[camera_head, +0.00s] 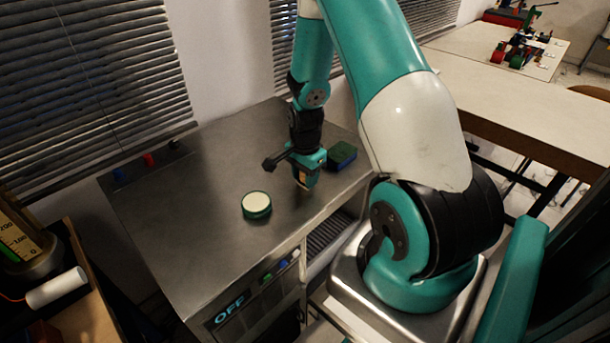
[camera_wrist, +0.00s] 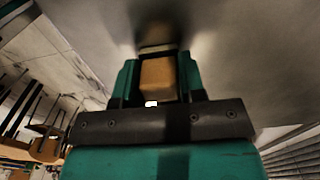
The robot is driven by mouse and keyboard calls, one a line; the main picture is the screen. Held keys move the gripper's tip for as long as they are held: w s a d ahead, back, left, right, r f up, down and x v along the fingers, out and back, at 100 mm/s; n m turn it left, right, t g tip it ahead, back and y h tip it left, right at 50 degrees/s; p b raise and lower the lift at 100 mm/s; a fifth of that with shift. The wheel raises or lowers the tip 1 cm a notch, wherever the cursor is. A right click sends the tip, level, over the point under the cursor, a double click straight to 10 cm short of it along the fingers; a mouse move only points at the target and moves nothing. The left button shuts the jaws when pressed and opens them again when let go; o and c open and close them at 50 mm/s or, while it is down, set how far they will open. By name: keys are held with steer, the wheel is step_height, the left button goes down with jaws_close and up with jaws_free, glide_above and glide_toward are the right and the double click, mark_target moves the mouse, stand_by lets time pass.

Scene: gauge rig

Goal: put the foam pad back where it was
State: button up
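My gripper (camera_head: 305,178) points down just above or at the steel counter top, left of the blue-and-green block. In the wrist view, its two teal fingers (camera_wrist: 160,80) are closed on the sides of a tan block (camera_wrist: 158,78), which looks like the foam pad. A bit of tan also shows between the fingers in the head view. I cannot tell whether the block touches the counter. The steel counter (camera_head: 190,225) reflects the gripper from close by.
A round green tin with a cream top (camera_head: 256,204) stands left of my gripper. The blue-and-green block (camera_head: 341,155) lies close on its right. A front panel (camera_head: 230,310) reads OFF. Window blinds (camera_head: 90,80) hang behind.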

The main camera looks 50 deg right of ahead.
steer(key=o, duration=0.3)
steer(key=shift+o, duration=0.2)
step_height(320, 180, up, 12)
steer(key=b, duration=0.1)
steer(key=s+a+r+n+y, duration=0.1)
steer(key=s+a+r+n, duration=0.2)
steer(key=a+n, duration=0.3)
steer(key=s+a+r+n+y, duration=0.1)
steer(key=s+a+r+n, duration=0.2)
steer(key=a, duration=0.9)
steer(key=s+a+r+n+y, duration=0.1)
steer(key=s+a+r+n, duration=0.2)
steer(key=a+r+n, duration=0.3)
steer(key=a+n, duration=0.3)
steer(key=n, duration=0.1)
steer(key=shift+r+n+t, duration=0.3)
steer(key=shift+t, duration=0.1)
steer(key=s+a+n, duration=0.1)
steer(key=s+n, duration=0.1)
steer(key=s+a+r+n, duration=0.1)
steer(key=s+a+n, duration=0.1)
steer(key=s+a+n+y, duration=0.1)
steer(key=s+n, duration=0.1)
steer(key=s, duration=0.1)
steer(key=shift+a+r+g, duration=0.3)
steer(key=shift+r+g, duration=0.1)
steer(key=shift+c, duration=0.2)
